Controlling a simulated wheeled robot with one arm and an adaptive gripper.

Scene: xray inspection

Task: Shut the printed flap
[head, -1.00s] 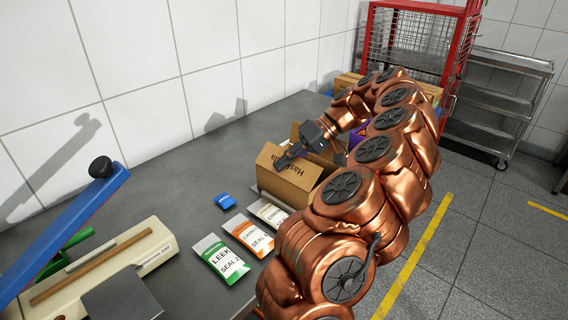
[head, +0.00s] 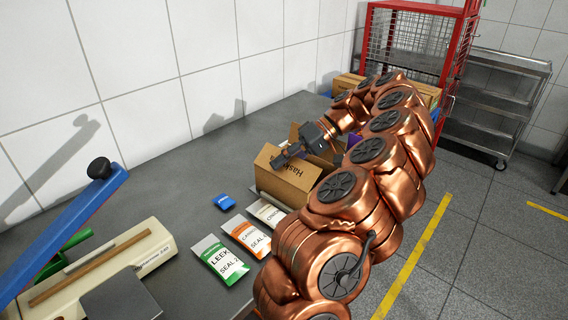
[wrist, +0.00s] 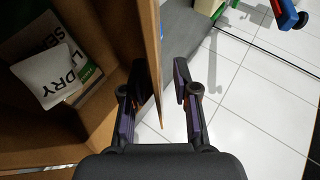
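The cardboard box (head: 287,188) stands open on the grey table. My gripper (head: 279,162) is at the flap's upper edge. In the wrist view, the flap (wrist: 155,50) shows edge-on between the two fingers of my open gripper (wrist: 158,88). The flap is nearer the left finger, with a clear gap to the right finger. Whether it touches the left finger I cannot tell. A white and green packet (wrist: 60,65) lies inside the box.
Green (head: 222,260), orange (head: 247,235) and pale (head: 267,212) labelled packets lie in front of the box, with a small blue item (head: 225,201) beside them. A sealer with a blue lever (head: 60,230) stands at left. The table (head: 180,180) behind is clear.

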